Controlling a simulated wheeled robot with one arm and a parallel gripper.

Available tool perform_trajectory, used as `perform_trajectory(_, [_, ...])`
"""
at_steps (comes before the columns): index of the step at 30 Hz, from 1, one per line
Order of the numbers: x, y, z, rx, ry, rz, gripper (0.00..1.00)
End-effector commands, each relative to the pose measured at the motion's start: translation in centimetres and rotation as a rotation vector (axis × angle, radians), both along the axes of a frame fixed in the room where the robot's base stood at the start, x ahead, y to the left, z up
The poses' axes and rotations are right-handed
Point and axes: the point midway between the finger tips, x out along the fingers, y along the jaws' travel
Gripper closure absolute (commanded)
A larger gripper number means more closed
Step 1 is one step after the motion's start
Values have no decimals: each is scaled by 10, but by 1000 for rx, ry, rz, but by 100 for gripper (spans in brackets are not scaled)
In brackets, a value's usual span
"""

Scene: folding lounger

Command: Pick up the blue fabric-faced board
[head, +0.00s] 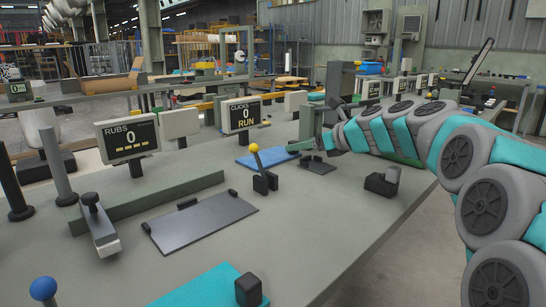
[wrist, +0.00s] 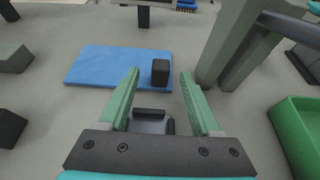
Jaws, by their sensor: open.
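The blue fabric-faced board (head: 262,158) lies flat on the grey bench in the head view. The wrist view shows it ahead of my gripper, a flat blue rectangle (wrist: 105,66) with a black block (wrist: 160,72) standing near its right end. My gripper (wrist: 161,76) is open, its two green fingers pointing toward that end. The block appears between the fingertips, with visible gaps on both sides; I see no contact. In the head view my arm reaches in from the right, and the fingers are hard to make out.
A small dark plate (head: 318,166) lies near my gripper. A grey-green post (wrist: 232,45) stands close to the right finger, with a green bin (wrist: 296,130) farther right.

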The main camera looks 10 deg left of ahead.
Motion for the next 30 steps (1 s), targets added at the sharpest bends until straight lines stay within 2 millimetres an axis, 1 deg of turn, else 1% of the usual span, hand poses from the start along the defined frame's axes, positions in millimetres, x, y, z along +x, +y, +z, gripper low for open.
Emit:
perform_trajectory(1, [4,5,-4,-1,3,1,35])
perform_trajectory(3, [6,8,-6,-1,3,1,35])
perform_trajectory(9, [7,8,-5,0,2,1,35])
perform_trajectory(26, [7,8,-5,0,0,0,98])
perform_trajectory(27, [7,8,-5,0,0,0,100])
perform_trajectory(30, [6,8,-4,0,0,0,100])
